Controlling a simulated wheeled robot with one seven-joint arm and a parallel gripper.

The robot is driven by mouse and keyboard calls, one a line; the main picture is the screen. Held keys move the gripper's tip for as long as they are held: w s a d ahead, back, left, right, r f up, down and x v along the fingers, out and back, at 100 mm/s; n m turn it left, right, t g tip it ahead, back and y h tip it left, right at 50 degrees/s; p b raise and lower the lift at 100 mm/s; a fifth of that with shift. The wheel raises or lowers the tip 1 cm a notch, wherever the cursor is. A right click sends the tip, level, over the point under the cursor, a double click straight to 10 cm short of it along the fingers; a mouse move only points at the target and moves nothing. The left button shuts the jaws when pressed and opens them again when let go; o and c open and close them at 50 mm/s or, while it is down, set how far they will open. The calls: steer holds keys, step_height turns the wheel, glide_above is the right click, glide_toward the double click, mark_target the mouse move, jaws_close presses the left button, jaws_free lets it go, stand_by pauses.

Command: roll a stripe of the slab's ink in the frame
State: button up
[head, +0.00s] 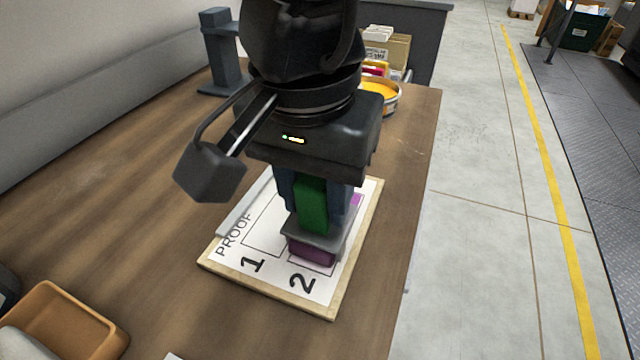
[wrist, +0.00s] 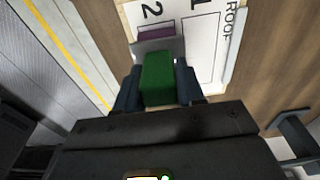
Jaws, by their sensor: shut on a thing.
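My gripper (head: 313,207) is shut on the green handle (head: 312,205) of a roller, with dark fingers on both sides; the handle also shows in the wrist view (wrist: 158,78). The roller's grey holder (head: 300,232) carries a purple roller (head: 312,252), which sits over the frame marked 2 on the white proof sheet (head: 232,262). The roller seems to touch the sheet, but I cannot be sure. A magenta patch (head: 357,200) shows on the sheet behind the roller. The empty frame marked 1 (head: 262,236) is to its left. The arm and roller hide much of frame 2. I cannot make out the slab.
The sheet lies on a wood-edged board (head: 270,299) near the table's right edge. An orange tray (head: 70,325) is at the front left. A dark stand (head: 222,55), a tin of yellow (head: 380,90) and boxes are at the back. The table's left middle is clear.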

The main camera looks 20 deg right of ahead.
steer(key=shift+s+a+f+b, duration=0.1)
steer(key=shift+s+a+b, duration=0.4)
steer(key=shift+s+a, duration=0.45)
step_height(320, 180, up, 6)
steer(key=p, duration=0.2)
steer(key=shift+f, duration=0.15)
stand_by(0.5)
step_height(320, 180, down, 4)
steer(key=b, duration=0.5)
steer(key=shift+f, duration=0.2)
steer(key=shift+f+b, duration=0.65)
steer(key=shift+b, duration=0.35)
stand_by(0.4)
